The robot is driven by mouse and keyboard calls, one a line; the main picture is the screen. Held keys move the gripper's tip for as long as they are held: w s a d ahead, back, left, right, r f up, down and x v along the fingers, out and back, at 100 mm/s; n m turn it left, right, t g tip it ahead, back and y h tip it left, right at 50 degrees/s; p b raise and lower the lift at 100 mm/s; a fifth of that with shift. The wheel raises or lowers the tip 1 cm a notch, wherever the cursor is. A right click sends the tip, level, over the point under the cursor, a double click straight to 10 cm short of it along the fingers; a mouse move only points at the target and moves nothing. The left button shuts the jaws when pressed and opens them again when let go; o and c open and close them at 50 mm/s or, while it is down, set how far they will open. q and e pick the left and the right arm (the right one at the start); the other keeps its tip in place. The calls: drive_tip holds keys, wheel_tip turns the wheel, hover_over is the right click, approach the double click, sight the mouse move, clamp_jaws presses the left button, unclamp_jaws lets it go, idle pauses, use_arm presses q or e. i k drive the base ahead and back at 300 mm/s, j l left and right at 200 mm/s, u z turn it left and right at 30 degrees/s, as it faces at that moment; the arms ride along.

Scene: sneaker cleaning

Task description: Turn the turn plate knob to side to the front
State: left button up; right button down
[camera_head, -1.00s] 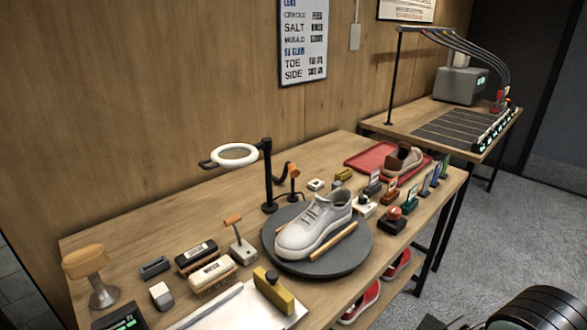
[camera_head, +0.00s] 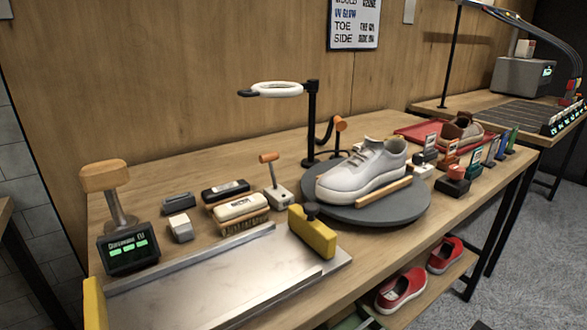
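The turn plate (camera_head: 350,212) is a dark grey disc on the wooden table, right of the middle. A white sneaker (camera_head: 365,172) rests on it, toe toward the lower left, with a light wooden strip (camera_head: 384,192) along its near side. I cannot tell for sure which control is the turn plate knob. An orange-topped lever on a white base (camera_head: 278,195) stands left of the plate. A black box with a red knob (camera_head: 455,177) and a small white box with a dark top (camera_head: 421,168) stand right of it. Neither gripper is in view.
A ring lamp (camera_head: 277,89) on a black post stands behind the plate. Brushes (camera_head: 240,207), a metal tray (camera_head: 205,280) with a yellow block (camera_head: 312,232), and a small display (camera_head: 130,248) lie to the left. A red tray (camera_head: 415,133) holds a brown shoe (camera_head: 462,130). Red shoes (camera_head: 402,290) sit below.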

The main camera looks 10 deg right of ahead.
sight(455, 171)
drive_tip(key=z, duration=1.3)
